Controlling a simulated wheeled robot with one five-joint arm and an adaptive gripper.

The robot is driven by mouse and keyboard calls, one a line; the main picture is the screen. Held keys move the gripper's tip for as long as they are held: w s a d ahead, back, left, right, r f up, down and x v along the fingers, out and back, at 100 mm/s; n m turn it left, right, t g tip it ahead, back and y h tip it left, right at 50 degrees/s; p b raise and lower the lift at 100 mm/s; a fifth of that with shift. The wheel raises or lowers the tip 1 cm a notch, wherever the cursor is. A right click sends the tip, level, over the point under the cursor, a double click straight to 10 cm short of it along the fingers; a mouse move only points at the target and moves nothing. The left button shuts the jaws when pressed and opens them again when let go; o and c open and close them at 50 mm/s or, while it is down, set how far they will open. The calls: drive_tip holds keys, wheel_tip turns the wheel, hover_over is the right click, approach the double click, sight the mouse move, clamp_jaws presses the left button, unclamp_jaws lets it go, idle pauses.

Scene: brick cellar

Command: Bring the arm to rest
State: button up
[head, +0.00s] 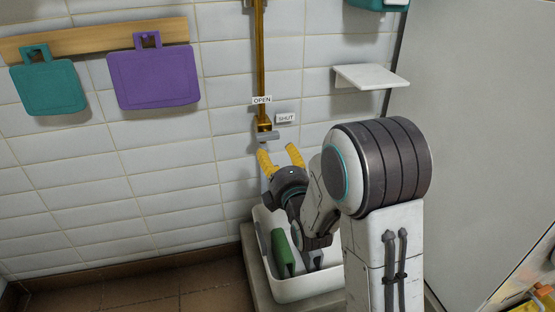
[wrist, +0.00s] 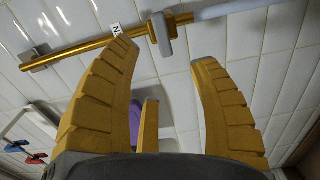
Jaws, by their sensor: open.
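My gripper (head: 279,156) is raised in front of the tiled wall, above a white basin. Its yellow fingers are spread with nothing between them. They point up toward the grey valve handle (head: 268,136) on the brass pipe (head: 261,50), close below it. In the wrist view the open fingers (wrist: 165,56) show large, with the grey handle (wrist: 161,35) lying crosswise to the pipe beyond the tips. I cannot tell from these views whether a finger touches the handle; a gap seems to show.
An OPEN label (head: 262,100) and a SHUT label (head: 285,118) sit by the valve. The white basin (head: 312,288) below holds a green object (head: 283,250). Teal (head: 48,86) and purple (head: 153,78) boards hang left. A small white shelf (head: 371,77) juts out right of the pipe.

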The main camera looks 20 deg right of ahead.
drive_tip(key=shift+s, duration=0.25)
drive_tip(key=s+r+m+g+p, duration=0.4)
drive_tip(key=s+r+p, duration=0.1)
drive_tip(key=r+p, duration=0.55)
drive_tip(key=s+r+m+g+p, duration=0.3)
drive_tip(key=s+r+m+p, duration=0.2)
drive_tip(key=r+p, duration=0.55)
drive_tip(key=s+r+m+g+p, duration=0.3)
drive_tip(key=s+r+m+p, duration=0.1)
drive_tip(key=s+r+p, duration=0.4)
drive_tip(key=s+r+m+g+p, duration=0.4)
drive_tip(key=s+r+p, duration=0.4)
drive_tip(key=s+p, duration=0.5)
drive_tip(key=shift+s+d+r+m+g, duration=0.2)
drive_tip(key=shift+s+r+m+g, duration=0.1)
drive_tip(key=shift+s+m, duration=0.4)
drive_tip(key=shift+s+d, duration=0.1)
